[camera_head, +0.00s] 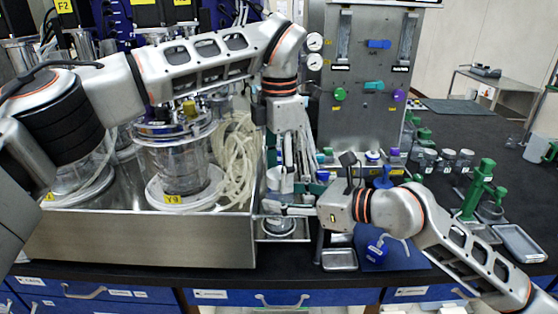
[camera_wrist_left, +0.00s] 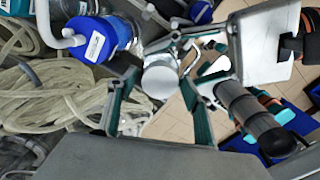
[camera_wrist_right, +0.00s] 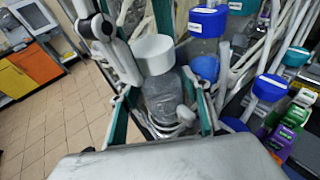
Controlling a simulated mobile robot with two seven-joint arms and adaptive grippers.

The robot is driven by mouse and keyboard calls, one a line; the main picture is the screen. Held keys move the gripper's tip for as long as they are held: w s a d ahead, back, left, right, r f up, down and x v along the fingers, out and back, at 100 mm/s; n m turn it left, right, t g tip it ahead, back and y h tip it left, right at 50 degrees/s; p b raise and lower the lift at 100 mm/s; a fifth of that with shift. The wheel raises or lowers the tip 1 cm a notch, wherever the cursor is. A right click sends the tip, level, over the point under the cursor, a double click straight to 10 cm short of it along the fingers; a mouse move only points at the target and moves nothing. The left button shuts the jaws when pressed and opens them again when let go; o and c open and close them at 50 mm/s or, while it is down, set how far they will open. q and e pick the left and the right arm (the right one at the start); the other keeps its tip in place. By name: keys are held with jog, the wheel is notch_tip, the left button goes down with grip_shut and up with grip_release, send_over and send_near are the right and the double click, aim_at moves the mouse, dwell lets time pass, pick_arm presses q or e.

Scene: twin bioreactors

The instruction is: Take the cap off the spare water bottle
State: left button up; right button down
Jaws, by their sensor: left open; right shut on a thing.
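The spare water bottle (camera_wrist_right: 163,96) is clear with a white cap (camera_wrist_right: 153,54) and looks upright in the right wrist view. My right gripper (camera_head: 287,208) is shut on its body, one finger on each side, below the cap. In the left wrist view the white cap (camera_wrist_left: 160,79) shows between the fingers of my open left gripper (camera_wrist_left: 161,72). In the head view the left gripper (camera_head: 291,178) points down from above at the bottle (camera_head: 279,184), which is partly hidden by both grippers. I cannot tell whether the left fingers touch the cap.
A steel tray (camera_head: 140,240) with a glass vessel (camera_head: 178,165) and coiled tubing (camera_head: 236,155) stands close on the left. A steel panel with knobs (camera_head: 365,100) rises behind. Blue-capped bottles (camera_wrist_right: 270,88) stand near the bottle. Small jars and a green stand (camera_head: 478,190) are on the right.

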pick_arm(q)
jog(key=shift+c, duration=0.4)
jog(key=c, duration=1)
jog(key=n, duration=0.4)
jog(key=shift+c, duration=0.2)
jog(key=n, duration=0.5)
jog(key=shift+n, duration=0.3)
jog(key=shift+r, duration=0.3)
jog(key=shift+r, duration=0.75)
